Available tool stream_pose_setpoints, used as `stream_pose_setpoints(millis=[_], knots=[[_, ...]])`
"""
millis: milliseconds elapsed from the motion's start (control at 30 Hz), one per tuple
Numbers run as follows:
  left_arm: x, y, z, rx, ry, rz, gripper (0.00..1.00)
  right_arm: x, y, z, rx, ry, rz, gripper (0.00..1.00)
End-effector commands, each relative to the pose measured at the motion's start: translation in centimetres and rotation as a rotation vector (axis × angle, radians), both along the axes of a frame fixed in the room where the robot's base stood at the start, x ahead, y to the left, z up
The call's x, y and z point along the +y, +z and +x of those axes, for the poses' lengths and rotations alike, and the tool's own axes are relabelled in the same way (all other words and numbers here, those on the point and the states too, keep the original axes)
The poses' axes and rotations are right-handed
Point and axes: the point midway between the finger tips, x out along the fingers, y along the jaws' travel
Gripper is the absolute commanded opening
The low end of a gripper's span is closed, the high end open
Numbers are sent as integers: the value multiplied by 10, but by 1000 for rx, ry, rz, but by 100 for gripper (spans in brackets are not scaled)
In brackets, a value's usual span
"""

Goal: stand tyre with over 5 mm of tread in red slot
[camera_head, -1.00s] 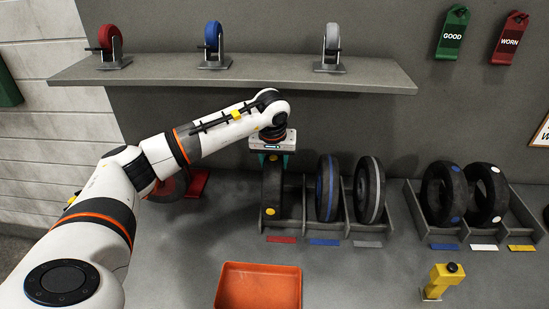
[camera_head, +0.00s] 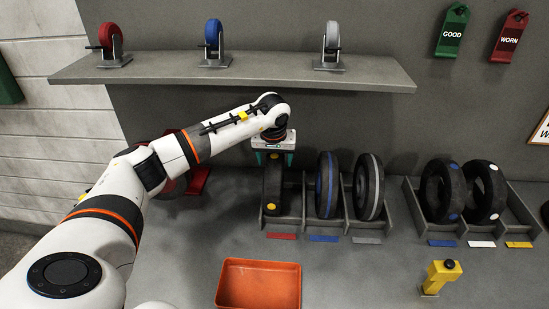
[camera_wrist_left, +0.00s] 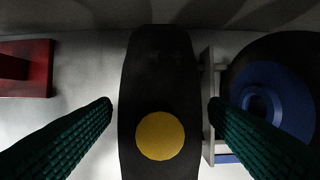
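A black tyre with a yellow dot (camera_head: 272,188) stands upright in the leftmost slot of the left rack (camera_head: 296,222), behind the red label (camera_head: 281,236). The same tyre fills the middle of the left wrist view (camera_wrist_left: 158,85). My left gripper (camera_head: 273,157) is just above it. Its green fingers are open, one on each side of the tyre, with gaps between fingers and tyre (camera_wrist_left: 160,112). A blue-striped tyre (camera_head: 328,185) and a grey-striped tyre (camera_head: 369,188) stand in the blue and grey slots. Tread depth cannot be read. My right gripper is out of view.
A second rack (camera_head: 416,208) at right holds two tyres with blue (camera_head: 443,190) and white (camera_head: 485,192) dots. An orange tray (camera_head: 258,285) and a yellow tool (camera_head: 440,276) are in front. A shelf (camera_head: 270,75) with wheels hangs above. A red object (camera_head: 197,181) lies left.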

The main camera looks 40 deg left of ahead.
Motion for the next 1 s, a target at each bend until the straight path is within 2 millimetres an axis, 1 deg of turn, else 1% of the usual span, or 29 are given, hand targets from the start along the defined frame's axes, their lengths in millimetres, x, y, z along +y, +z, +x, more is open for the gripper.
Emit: stream_pose_setpoints(millis=[200, 267, 300, 367, 800, 1000], knots=[[0, 5, 0, -1, 0, 0, 69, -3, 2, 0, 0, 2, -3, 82], [-1, 7, -1, -4, 0, 1, 69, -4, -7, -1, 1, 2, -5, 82], [-2, 12, -2, -6, -2, 2, 69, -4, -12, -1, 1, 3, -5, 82], [-6, 12, -10, 0, -4, 1, 69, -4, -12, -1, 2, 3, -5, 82], [-50, 12, -84, 0, -4, 2, 69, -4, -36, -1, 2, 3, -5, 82], [-62, 13, -102, 0, -2, 0, 69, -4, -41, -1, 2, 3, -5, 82]])
